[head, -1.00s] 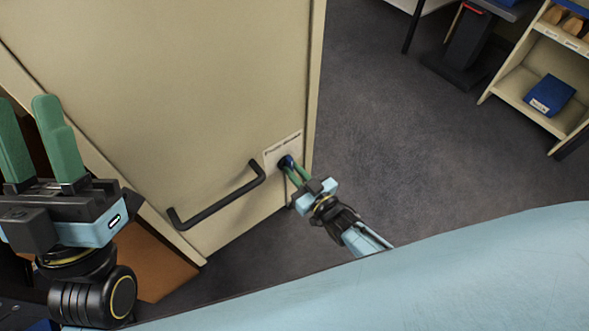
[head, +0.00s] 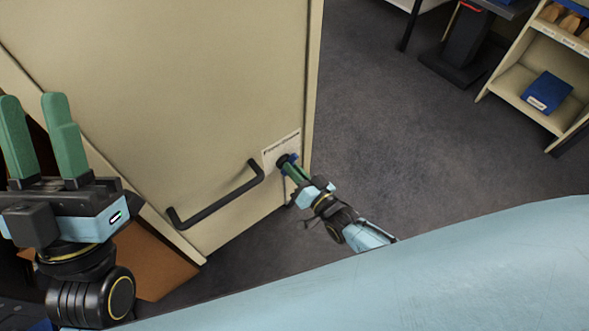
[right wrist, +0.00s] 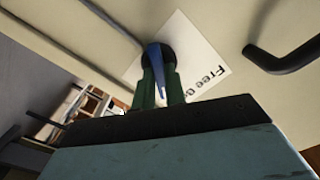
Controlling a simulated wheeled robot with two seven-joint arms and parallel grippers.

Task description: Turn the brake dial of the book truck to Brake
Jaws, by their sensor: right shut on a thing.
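The book truck (head: 200,80) is a tall cream panel at the left of the head view. Its brake dial has a dark round hub and a blue lever (right wrist: 157,58), and sits on a white label (right wrist: 210,62) with "Free" readable at one end. The label also shows in the head view (head: 285,148). My right gripper (head: 289,167) is shut on the dial's lever, with green fingers either side of it in the right wrist view (right wrist: 158,80). The lever's exact pointing is partly hidden. My left gripper (head: 33,105) is open and empty, at the far left.
A black bar handle (head: 215,200) sticks out from the truck left of the dial. A shelf unit (head: 525,80) with a blue box (head: 547,91) stands at the upper right. The grey floor (head: 400,150) between is clear.

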